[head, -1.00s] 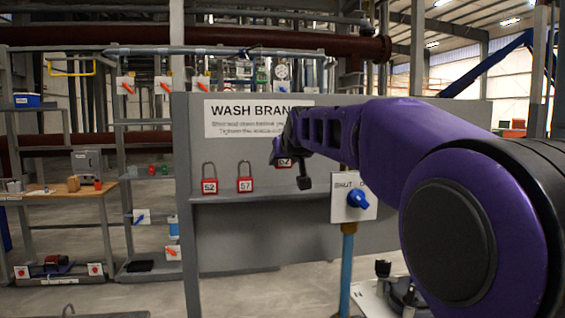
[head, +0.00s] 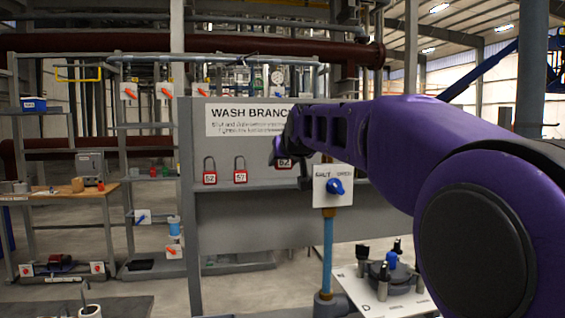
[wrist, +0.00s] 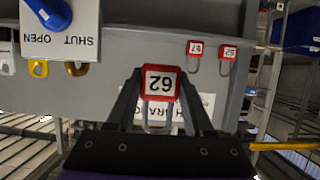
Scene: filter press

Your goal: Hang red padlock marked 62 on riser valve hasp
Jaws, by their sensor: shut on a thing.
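My gripper (wrist: 160,98) is shut on the red padlock marked 62 (wrist: 160,80); its label is upside down in the wrist view, and its grey shackle lies between the fingers. The red padlock also shows in the head view (head: 284,163), partly behind my gripper (head: 290,165), in front of the grey panel. The riser valve plate (head: 320,198), marked SHUT and OPEN with a blue knob (head: 335,186), stands to the right of my gripper, atop a blue pipe. The plate is at the upper left in the wrist view (wrist: 85,15). I cannot make out the hasp clearly.
Padlocks marked 52 (head: 210,172) and 57 (head: 240,171) hang on the grey panel (head: 250,225) under the WASH BRANCH sign. Brass loops (wrist: 77,68) show near the plate in the wrist view. A white board with dark fittings (head: 390,300) stands low at the right.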

